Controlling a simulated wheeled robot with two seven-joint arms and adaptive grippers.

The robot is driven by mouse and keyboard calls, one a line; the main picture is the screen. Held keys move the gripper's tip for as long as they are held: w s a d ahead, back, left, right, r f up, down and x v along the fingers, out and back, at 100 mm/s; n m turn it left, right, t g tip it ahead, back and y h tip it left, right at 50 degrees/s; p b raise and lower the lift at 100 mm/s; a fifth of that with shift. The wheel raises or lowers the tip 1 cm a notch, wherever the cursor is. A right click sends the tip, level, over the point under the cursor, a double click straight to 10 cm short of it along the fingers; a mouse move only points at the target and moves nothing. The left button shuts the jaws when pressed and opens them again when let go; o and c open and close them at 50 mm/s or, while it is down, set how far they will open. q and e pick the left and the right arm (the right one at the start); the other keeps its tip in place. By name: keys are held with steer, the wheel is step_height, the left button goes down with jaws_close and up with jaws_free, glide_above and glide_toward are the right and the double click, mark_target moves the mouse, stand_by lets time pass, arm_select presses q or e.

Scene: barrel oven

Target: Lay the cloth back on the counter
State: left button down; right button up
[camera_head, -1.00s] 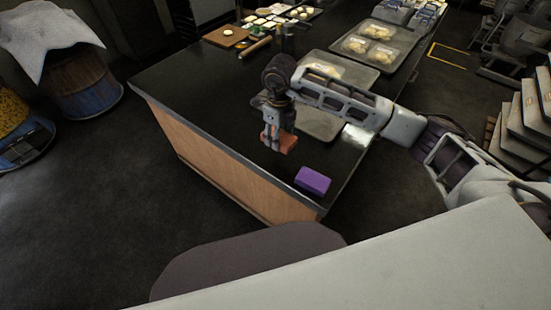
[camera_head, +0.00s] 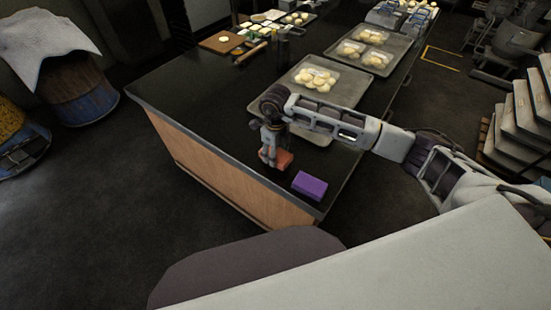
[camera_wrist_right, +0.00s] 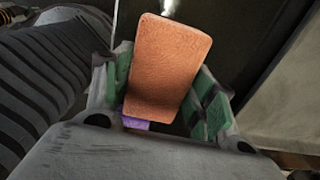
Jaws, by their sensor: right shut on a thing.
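The cloth (camera_head: 285,159) is a small orange-brown folded pad, held between the fingers of my right gripper (camera_head: 270,158). In the right wrist view the cloth (camera_wrist_right: 168,65) stands out between the two green-padded fingers, which are shut on it. I cannot tell whether the cloth touches the counter top. A purple block (camera_head: 309,185) lies on the counter just right of and nearer than the cloth. A bit of it shows behind the cloth in the wrist view (camera_wrist_right: 135,124). My left gripper is not in view.
A tray with dough pieces (camera_head: 283,92) lies behind my right arm, with another dough tray (camera_head: 389,64) farther back. A wooden board (camera_head: 222,41) and a rolling pin (camera_head: 250,53) lie at the far left. The counter's left part is clear. A cloth-covered barrel (camera_head: 80,95) stands on the floor.

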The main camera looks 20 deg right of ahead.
steer(key=shift+f, duration=0.1)
steer(key=shift+f, duration=1.75)
steer(key=o, duration=0.9)
steer(key=shift+r, duration=0.1)
